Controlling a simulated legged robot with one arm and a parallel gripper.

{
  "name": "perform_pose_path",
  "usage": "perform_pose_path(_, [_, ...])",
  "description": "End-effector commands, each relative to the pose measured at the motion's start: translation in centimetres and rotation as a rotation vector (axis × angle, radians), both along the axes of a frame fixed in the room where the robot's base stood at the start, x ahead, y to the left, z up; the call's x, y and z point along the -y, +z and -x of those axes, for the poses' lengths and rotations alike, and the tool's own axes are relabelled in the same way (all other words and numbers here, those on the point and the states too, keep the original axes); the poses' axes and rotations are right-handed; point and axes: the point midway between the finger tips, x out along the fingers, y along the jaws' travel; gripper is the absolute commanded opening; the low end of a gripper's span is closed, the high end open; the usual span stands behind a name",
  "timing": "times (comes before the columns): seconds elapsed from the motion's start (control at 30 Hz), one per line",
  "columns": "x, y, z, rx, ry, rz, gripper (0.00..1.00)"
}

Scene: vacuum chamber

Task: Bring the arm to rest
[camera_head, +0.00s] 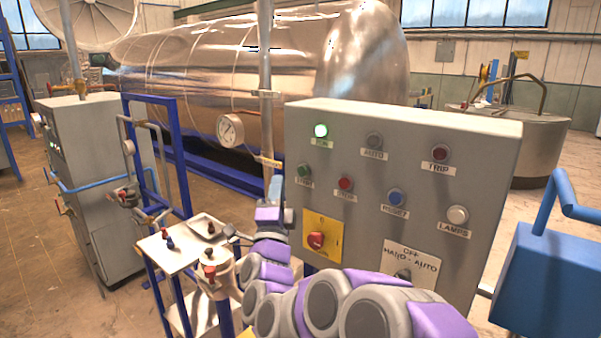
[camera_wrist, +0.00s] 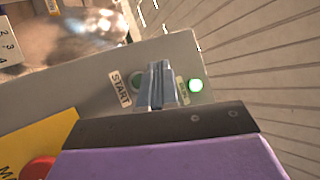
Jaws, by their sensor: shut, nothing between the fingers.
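My gripper (camera_head: 274,186) is raised just left of the grey control panel (camera_head: 400,135) in the head view, with my purple and grey arm reaching up to it from the bottom. In the wrist view my gripper (camera_wrist: 157,82) shows two grey fingers pressed together with nothing between them. They overlap the panel face between the START button (camera_wrist: 137,80) and the lit green lamp (camera_wrist: 196,86). In the head view the fingertips look apart from the START button (camera_head: 303,170). I cannot tell the exact gap to the panel.
The panel also bears a red switch on a yellow plate (camera_head: 316,239) and a HAND-AUTO selector (camera_head: 404,274). A vertical pipe with a gauge (camera_head: 230,130) stands behind the gripper. A white tray table (camera_head: 185,245) is at left, a blue box (camera_head: 548,280) at right.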

Motion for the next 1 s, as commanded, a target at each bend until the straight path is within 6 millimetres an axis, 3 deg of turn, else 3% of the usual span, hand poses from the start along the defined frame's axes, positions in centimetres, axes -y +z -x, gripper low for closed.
perform_pose_path(0.47, [0.0,0.1,0.0,-0.004,0.002,0.003,0.00])
perform_pose_path(0.63, [-0.5,-0.2,0.0,-0.085,0.047,0.084,0.00])
perform_pose_path(0.87, [-1.7,-3.2,1.5,-0.336,0.177,0.362,0.00])
perform_pose_path(1.0, [-1.6,-6.4,3.9,-0.497,0.257,0.557,0.00])
